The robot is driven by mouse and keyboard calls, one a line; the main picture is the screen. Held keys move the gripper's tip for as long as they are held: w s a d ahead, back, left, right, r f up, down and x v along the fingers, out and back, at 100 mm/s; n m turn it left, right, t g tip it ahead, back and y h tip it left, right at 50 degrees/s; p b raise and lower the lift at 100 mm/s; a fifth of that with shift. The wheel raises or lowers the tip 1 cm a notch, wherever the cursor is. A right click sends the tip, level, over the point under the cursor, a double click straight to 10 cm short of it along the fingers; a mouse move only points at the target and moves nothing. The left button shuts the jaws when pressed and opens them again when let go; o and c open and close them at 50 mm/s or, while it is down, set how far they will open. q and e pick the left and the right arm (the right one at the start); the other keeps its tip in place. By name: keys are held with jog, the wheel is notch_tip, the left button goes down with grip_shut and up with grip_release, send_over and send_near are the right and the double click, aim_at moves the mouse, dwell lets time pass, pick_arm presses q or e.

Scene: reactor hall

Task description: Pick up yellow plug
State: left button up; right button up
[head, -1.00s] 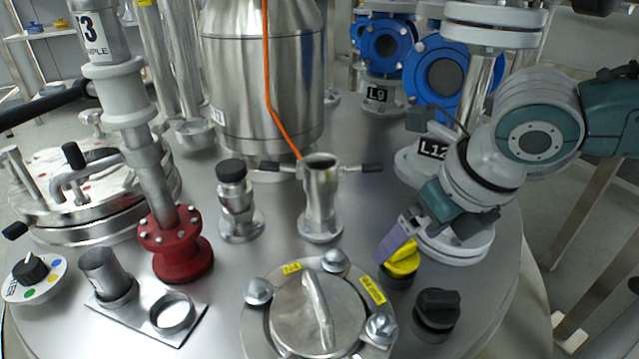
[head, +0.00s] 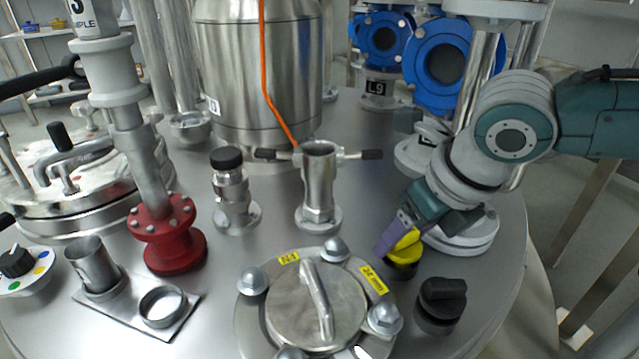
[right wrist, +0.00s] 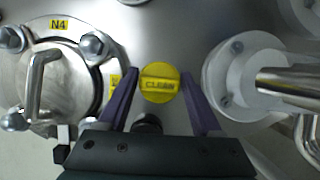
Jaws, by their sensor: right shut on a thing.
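The yellow plug (head: 405,254) is round with a raised grip bar and sits low over a dark base on the steel vessel lid, right of the round hatch. In the right wrist view the yellow plug (right wrist: 159,83) reads "CLEAN". My right gripper (head: 393,243) comes down from the upper right, its purple fingers shut on the plug. In the right wrist view the fingers of the right gripper (right wrist: 158,76) lie on either side of it. I cannot tell whether the plug is clear of its seat. My left gripper is not in view.
A black plug (head: 439,302) stands just right of the yellow one. The bolted hatch (head: 318,306) is close on the left, and a grey flange (head: 470,238) is close behind. A steel valve (head: 319,190) and red flange (head: 168,235) stand farther left.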

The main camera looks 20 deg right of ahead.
jog(key=c, duration=0.5)
jog(key=shift+r, duration=0.1)
